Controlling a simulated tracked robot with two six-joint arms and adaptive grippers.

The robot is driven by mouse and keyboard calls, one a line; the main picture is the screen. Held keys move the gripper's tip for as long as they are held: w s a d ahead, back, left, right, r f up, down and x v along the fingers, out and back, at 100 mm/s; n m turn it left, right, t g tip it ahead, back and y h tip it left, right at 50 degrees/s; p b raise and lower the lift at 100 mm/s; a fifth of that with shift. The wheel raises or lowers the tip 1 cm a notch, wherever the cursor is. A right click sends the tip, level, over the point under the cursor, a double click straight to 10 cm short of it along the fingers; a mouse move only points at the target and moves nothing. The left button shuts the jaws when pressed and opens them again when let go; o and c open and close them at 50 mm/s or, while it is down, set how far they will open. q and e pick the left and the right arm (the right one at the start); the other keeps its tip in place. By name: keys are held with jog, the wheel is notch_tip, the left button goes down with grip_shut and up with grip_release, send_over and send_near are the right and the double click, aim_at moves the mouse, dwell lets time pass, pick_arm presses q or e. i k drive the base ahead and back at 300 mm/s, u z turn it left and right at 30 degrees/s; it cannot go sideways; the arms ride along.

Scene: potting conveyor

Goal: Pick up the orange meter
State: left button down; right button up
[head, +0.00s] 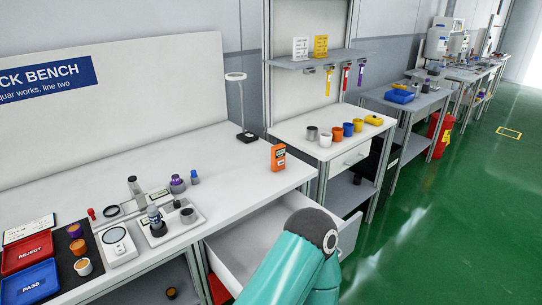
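The orange meter (278,157) stands upright near the right end of the white bench, close to its back right edge. It has a dark display near its top. One of my arms, teal with a dark joint, rises from the bottom of the head view in front of an open drawer. Its gripper is not visible. My other arm and gripper are not in view either. Nothing is touching the meter.
An open drawer (262,238) juts out below the bench's right part. A ring lamp (236,77) stands behind the meter. Cups, a white scale (117,245), a red REJECT tray (27,251) and a blue PASS tray (30,284) fill the left. The bench middle is clear.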

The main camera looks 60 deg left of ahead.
aim_at(278, 151)
jog(key=z, duration=0.1)
jog(key=i, duration=4.8)
jog(key=u, duration=1.6)
jog(key=i, duration=0.2)
jog(key=u, duration=2.05)
jog(key=i, duration=0.2)
jog(key=u, duration=1.25)
